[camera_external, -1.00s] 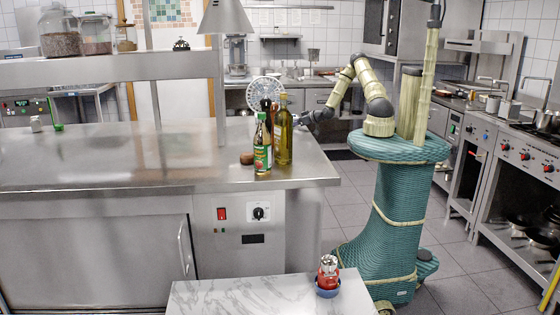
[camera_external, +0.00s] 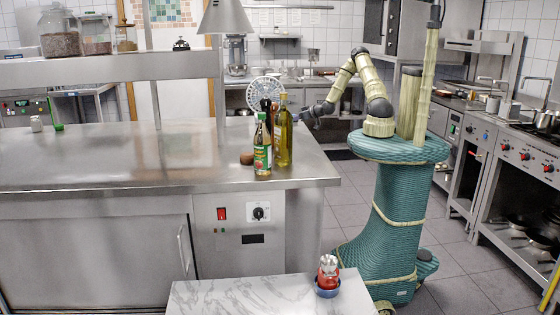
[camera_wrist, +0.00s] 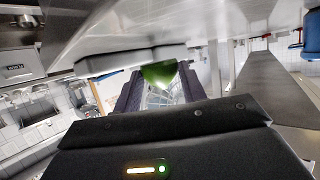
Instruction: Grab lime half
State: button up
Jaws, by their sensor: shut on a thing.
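The lime half (camera_wrist: 158,75) shows as a bright green piece between the two dark fingers in the wrist view. My gripper (camera_wrist: 160,84) is shut on it. In the external view my gripper (camera_external: 308,117) is just right of the oil bottle, near the counter's right edge. It looks slightly above the counter top there. The lime half cannot be made out in the external view; it is too small or hidden.
An oil bottle (camera_external: 283,138), a bottle with a green label (camera_external: 262,150) and a small brown item (camera_external: 246,158) stand near the steel counter's (camera_external: 110,165) right end. A fan (camera_external: 266,89) is behind them. The counter's middle is mostly clear.

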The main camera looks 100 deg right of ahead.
notch_tip(320, 180, up, 7)
jog(key=shift+r, duration=0.15)
jog(key=shift+s, duration=0.1)
